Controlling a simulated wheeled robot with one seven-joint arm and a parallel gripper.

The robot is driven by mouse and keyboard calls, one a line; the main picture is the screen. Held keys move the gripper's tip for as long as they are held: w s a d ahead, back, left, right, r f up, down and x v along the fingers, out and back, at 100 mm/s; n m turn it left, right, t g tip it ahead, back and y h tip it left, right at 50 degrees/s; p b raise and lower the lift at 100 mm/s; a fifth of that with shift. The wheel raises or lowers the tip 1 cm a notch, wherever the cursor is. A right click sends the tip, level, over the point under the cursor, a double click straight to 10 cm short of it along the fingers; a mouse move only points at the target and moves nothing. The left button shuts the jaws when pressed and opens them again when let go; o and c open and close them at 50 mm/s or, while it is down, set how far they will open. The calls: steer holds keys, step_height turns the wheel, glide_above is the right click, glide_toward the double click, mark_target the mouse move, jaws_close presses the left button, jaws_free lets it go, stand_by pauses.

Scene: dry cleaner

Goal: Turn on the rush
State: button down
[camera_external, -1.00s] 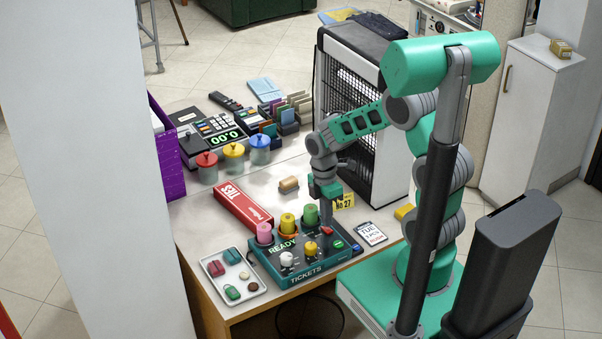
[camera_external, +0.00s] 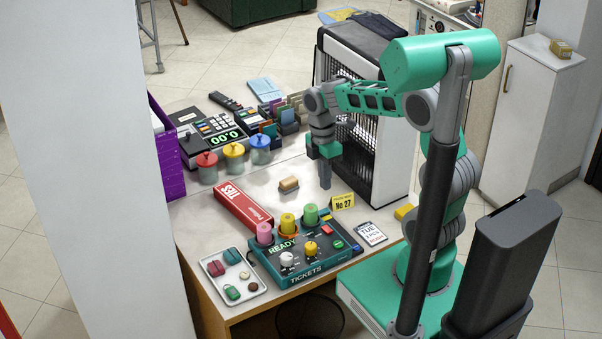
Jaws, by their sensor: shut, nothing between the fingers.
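The teal tickets box (camera_external: 306,279) stands at the front of the counter. Its display (camera_external: 283,246) reads "READY". On its top are a white knob (camera_external: 287,259), a yellow knob (camera_external: 310,248), a red switch or button (camera_external: 326,230) and a green round button (camera_external: 338,244). Pink, yellow and green cylinders stand along its back edge. The word "rush" cannot be read on any control, and I cannot tell the red control's setting. My gripper (camera_external: 325,186) is shut and empty, pointing down above the counter behind the box, apart from it.
A yellow "No 27" card (camera_external: 343,202) and a tan block (camera_external: 288,185) are near my gripper. A red long box (camera_external: 243,207) lies left, a white tray (camera_external: 246,294) front left, a "TUE" card (camera_external: 371,234) right. A black-grilled heater-like unit (camera_external: 387,150) stands close behind my arm.

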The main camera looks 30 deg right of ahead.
mark_target(330, 231)
steer(key=s+f, duration=0.1)
steer(key=f, duration=0.3)
steer(key=s+f+b, duration=0.1)
steer(key=f, duration=0.4)
steer(key=s+f, duration=0.1)
steer(key=f, duration=0.3)
steer(key=shift+f, duration=0.35)
steer(key=shift+f, duration=0.1)
steer(key=shift+s+f+b, duration=0.15)
steer(key=shift+s+b, duration=0.05)
steer(key=shift+b, duration=0.1)
steer(key=shift+w, duration=0.15)
